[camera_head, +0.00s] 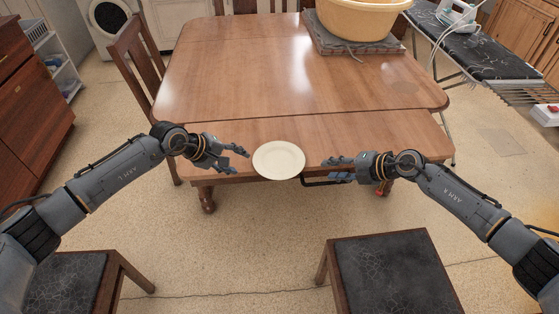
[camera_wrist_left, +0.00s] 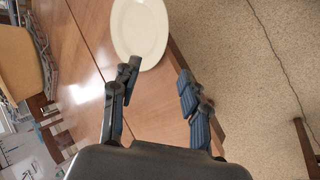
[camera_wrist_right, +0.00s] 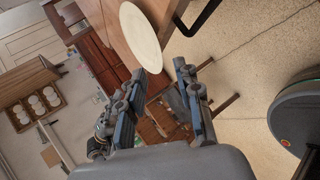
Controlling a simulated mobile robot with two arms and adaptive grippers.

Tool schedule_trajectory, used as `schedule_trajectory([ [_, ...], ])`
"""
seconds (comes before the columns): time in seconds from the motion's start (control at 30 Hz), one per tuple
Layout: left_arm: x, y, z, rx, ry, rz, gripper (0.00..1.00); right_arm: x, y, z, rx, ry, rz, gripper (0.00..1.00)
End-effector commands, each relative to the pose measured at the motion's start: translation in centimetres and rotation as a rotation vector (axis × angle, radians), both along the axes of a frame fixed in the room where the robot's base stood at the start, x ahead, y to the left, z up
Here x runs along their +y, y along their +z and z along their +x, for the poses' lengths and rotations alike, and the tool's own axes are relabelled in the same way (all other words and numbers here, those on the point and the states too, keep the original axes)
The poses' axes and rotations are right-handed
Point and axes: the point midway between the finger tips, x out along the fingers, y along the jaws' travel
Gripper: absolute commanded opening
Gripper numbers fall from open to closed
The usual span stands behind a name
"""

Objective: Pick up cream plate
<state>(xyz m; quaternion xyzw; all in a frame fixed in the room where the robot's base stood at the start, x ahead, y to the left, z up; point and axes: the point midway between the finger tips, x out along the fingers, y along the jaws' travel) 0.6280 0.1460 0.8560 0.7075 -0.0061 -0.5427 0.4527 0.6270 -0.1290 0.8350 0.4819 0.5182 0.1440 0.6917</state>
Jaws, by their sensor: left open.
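The cream plate (camera_head: 279,160) lies on the wooden table at its near edge, between my two grippers in the head view. It also shows in the left wrist view (camera_wrist_left: 140,28), just beyond the fingertips, and edge-on in the right wrist view (camera_wrist_right: 141,36). My left gripper (camera_head: 243,160) is open and empty, a little to the left of the plate, its fingers pointing at it. My right gripper (camera_head: 328,168) is to the right of the plate, apart from it, with its fingers spread and nothing between them in the right wrist view.
The wooden table (camera_head: 210,95) is mostly bare. A yellow basin (camera_head: 360,18) stands on a folded grey cloth (camera_head: 352,45) at the back. An ironing board (camera_head: 480,55) is at the right. Dark-seated chairs (camera_head: 385,270) stand in front, and another chair (camera_head: 135,65) is at the left.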

Motion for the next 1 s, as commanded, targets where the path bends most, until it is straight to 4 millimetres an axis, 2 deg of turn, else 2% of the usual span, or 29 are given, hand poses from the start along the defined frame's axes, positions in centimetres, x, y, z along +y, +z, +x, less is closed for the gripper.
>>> schedule_trajectory([
  [0.2,-2.5,-3.5,1.8,0.003,0.000,-0.003,0.45,3.3,-2.5,1.9,0.000,0.000,0.002,0.34],
  [0.4,-4.0,-6.0,3.2,0.003,0.001,-0.002,0.45,5.6,-4.4,3.3,0.000,-0.002,0.002,0.34],
  [0.63,-4.9,-7.4,3.9,0.002,0.001,-0.001,0.45,6.7,-5.5,4.1,-0.002,-0.002,0.000,0.34],
  [1.0,-5.0,-7.6,4.1,0.000,0.000,0.000,0.45,7.0,-5.7,4.3,-0.002,0.000,0.000,0.34],
])
